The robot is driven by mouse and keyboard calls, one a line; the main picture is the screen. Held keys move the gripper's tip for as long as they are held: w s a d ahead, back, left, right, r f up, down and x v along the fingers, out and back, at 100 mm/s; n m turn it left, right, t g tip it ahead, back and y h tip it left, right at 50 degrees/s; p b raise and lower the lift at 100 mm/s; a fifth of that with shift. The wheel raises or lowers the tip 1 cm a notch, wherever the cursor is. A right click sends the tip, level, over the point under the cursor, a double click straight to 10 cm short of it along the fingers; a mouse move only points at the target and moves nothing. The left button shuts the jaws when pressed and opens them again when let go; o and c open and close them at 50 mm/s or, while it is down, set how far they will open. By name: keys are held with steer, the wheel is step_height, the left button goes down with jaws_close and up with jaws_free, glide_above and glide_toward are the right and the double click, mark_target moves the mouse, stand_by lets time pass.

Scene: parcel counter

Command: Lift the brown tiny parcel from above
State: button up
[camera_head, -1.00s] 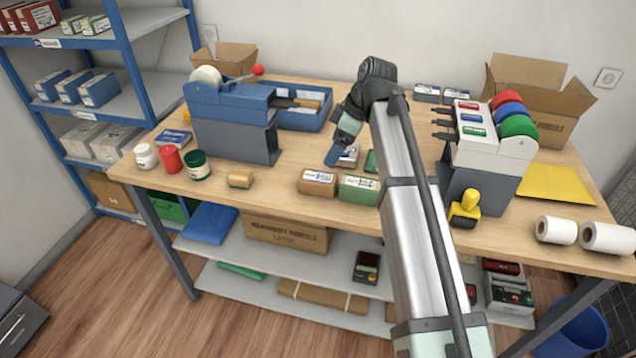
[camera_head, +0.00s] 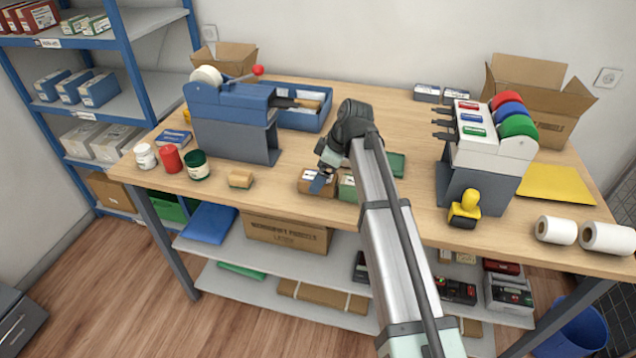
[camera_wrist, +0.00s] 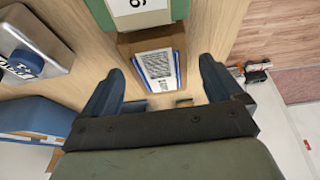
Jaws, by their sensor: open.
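The smallest brown parcel (camera_head: 240,178) lies alone near the front edge of the table, left of my gripper. A larger brown parcel (camera_head: 312,188) with a white label lies to its right, beside a green parcel (camera_head: 347,189). My gripper (camera_head: 320,183) is open and hangs over the labelled brown parcel, partly hiding it. In the wrist view my gripper (camera_wrist: 158,75) has its fingers spread, with the labelled brown parcel (camera_wrist: 128,47) between and beyond them. The green parcel (camera_wrist: 104,14) is beyond that. I cannot tell whether a finger touches anything.
A blue tape dispenser (camera_head: 235,108) stands at the left, with red, white and green jars (camera_head: 195,166) in front. A label dispenser (camera_head: 487,150) and a yellow stamp (camera_head: 465,208) stand at the right. Table around the smallest parcel is clear.

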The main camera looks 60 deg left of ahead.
steer(key=shift+x, duration=1.15)
steer(key=shift+f, duration=0.25)
steer(key=shift+c, duration=0.2)
steer(key=c, duration=1.1)
steer(key=shift+c, duration=0.2)
